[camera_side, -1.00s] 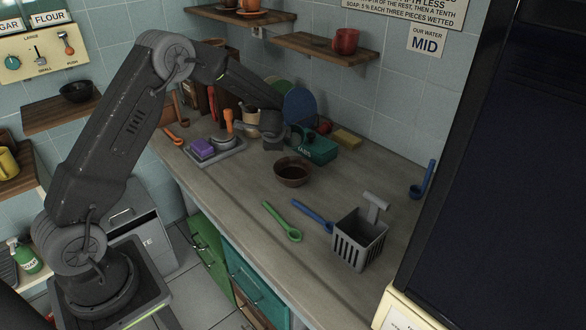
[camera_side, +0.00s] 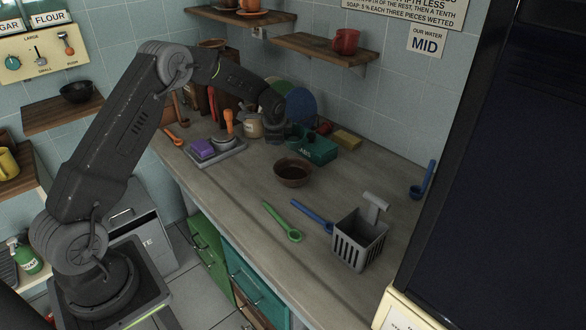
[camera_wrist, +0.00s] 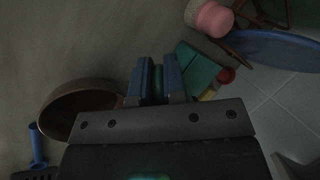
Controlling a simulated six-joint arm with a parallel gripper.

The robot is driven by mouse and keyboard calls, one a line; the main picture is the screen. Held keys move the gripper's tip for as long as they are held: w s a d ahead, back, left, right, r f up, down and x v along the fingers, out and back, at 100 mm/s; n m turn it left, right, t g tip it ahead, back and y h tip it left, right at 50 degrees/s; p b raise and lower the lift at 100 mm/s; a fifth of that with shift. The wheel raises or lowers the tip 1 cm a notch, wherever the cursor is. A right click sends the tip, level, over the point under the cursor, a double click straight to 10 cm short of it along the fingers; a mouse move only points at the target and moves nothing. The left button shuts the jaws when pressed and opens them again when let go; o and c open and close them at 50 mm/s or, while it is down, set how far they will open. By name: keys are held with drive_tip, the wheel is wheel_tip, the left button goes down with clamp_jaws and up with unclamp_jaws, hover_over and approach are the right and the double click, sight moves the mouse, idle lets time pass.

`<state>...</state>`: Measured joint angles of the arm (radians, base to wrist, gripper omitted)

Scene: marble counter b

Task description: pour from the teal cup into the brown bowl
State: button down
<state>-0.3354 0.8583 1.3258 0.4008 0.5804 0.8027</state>
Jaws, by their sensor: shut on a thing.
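The teal cup (camera_side: 294,132) is largely hidden by my gripper in the side view. A strip of it (camera_wrist: 158,84) shows between the two fingers in the wrist view. My gripper (camera_wrist: 158,72) is shut on it. In the side view my gripper (camera_side: 278,134) is at the back of the counter, behind and a little left of the brown bowl. The brown bowl (camera_side: 292,180) sits upright on the counter, apart from my gripper. In the wrist view the bowl (camera_wrist: 56,102) is left of the fingers. I cannot tell what the cup holds.
A teal box (camera_side: 319,151) and a yellow sponge (camera_side: 347,138) lie right of my gripper. A grey tray (camera_side: 226,155) with a purple block is left. Green (camera_side: 280,220) and blue (camera_side: 310,215) spoons and a grey basket (camera_side: 357,250) are in front.

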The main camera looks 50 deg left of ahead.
drive_tip(key=shift+w+a+r+g+h, duration=0.35)
drive_tip(key=shift+a+r+g+h, duration=0.05)
drive_tip(key=shift+w+a+r+g+h, duration=0.45)
drive_tip(key=shift+r+g+h, duration=0.2)
drive_tip(key=shift+h, duration=0.05)
drive_tip(key=shift+w+a+r+g+h, duration=0.45)
drive_tip(key=shift+r+g+h, duration=0.15)
drive_tip(key=shift+g+h, duration=0.1)
idle(0.6)
